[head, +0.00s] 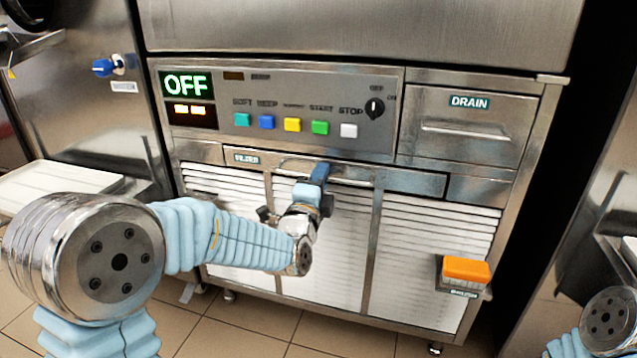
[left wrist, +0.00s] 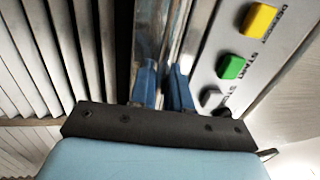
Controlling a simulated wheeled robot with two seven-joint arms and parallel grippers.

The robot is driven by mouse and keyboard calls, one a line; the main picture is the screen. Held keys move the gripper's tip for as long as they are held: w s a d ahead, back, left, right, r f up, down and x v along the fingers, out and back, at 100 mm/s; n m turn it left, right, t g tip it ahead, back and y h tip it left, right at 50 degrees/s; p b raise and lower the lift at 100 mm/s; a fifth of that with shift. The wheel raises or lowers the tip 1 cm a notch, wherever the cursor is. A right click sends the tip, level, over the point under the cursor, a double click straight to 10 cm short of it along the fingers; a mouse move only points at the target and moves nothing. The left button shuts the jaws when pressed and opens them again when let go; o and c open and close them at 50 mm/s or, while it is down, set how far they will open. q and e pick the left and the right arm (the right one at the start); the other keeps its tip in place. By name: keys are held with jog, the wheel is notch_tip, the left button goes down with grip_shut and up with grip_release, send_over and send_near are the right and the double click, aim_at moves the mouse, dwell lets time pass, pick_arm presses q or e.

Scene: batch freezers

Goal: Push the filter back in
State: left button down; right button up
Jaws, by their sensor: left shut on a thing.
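The filter (head: 410,182) is a narrow metal drawer front below the control panel, with a small FILTER label at its left end and a long bar handle (head: 345,180). My left gripper (head: 320,172) is at the middle of this handle, its blue fingers shut on the bar. In the left wrist view the blue fingers of the left gripper (left wrist: 163,85) stand on either side of the shiny handle bar (left wrist: 165,40). How far the filter stands out from the cabinet is hard to tell. My right gripper is out of view; only part of the right arm shows at bottom right.
Above the filter is a control panel (head: 330,95) with coloured buttons, a black knob and an OFF display. A DRAIN drawer (head: 468,125) is at the upper right. White louvred panels (head: 430,255) lie below. An orange-topped box (head: 466,271) juts out at lower right.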

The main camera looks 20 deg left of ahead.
pick_arm(q)
jog(key=shift+w, duration=0.25)
jog(key=c, duration=1.3)
grip_release()
jog(key=shift+s+f, duration=0.2)
jog(key=shift+s, duration=0.1)
jog(key=s+f+b, duration=0.2)
jog(key=s, duration=1.1)
jog(key=shift+a+b, duration=0.2)
jog(key=shift+b, duration=0.15)
